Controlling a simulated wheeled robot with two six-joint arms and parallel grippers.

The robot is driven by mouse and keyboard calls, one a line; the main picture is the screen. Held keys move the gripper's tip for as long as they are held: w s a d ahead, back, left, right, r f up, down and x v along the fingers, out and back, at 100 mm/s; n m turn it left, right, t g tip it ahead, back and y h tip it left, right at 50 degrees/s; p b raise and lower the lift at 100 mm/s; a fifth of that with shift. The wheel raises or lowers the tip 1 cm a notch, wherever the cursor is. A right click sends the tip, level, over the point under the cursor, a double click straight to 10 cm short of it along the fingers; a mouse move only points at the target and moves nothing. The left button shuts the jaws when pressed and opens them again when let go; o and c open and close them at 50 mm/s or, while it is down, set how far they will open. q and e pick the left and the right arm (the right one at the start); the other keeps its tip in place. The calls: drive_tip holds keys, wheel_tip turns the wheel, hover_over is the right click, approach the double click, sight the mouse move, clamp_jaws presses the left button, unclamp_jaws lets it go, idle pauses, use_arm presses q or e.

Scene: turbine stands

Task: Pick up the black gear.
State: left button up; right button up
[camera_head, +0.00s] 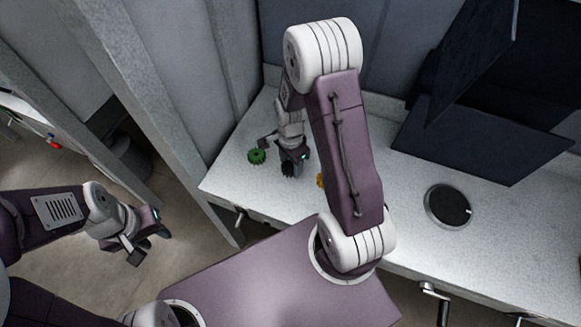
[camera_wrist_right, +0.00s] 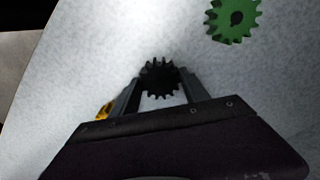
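The black gear (camera_wrist_right: 160,80) is a small dark toothed disc at the white counter. In the right wrist view it shows between the fingertips of my right gripper (camera_wrist_right: 160,84). The fingers stand apart, one on each side of it, and I see no clear grip. In the head view the black gear (camera_head: 288,169) is just below my right gripper (camera_head: 290,158), partly covered by it. My left gripper (camera_head: 147,246) is open and empty, over the floor left of the counter.
A green gear (camera_head: 257,156) lies left of the black one. A yellow part (camera_head: 320,180) is partly hidden behind my right arm. A round dark plate (camera_head: 448,206) is set on the counter at right. Dark panels (camera_head: 475,135) stand at the back. A grey post (camera_head: 160,100) rises at left.

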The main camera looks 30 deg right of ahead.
clamp_jaws()
drive_tip(key=shift+w, duration=0.1)
drive_tip(key=shift+r, duration=0.1)
drive_tip(key=shift+r, duration=0.35)
drive_tip(key=r, duration=0.2)
drive_tip(key=d+r, duration=0.1)
drive_tip(key=shift+s+r, duration=0.25)
drive_tip(key=shift+r, duration=0.15)
drive_tip(key=s+d+r, duration=0.6)
drive_tip(key=s+d, duration=0.1)
drive_tip(key=shift+s+d+r, duration=0.15)
drive_tip(key=shift+d+r, duration=0.05)
drive_tip(key=shift+d, duration=0.2)
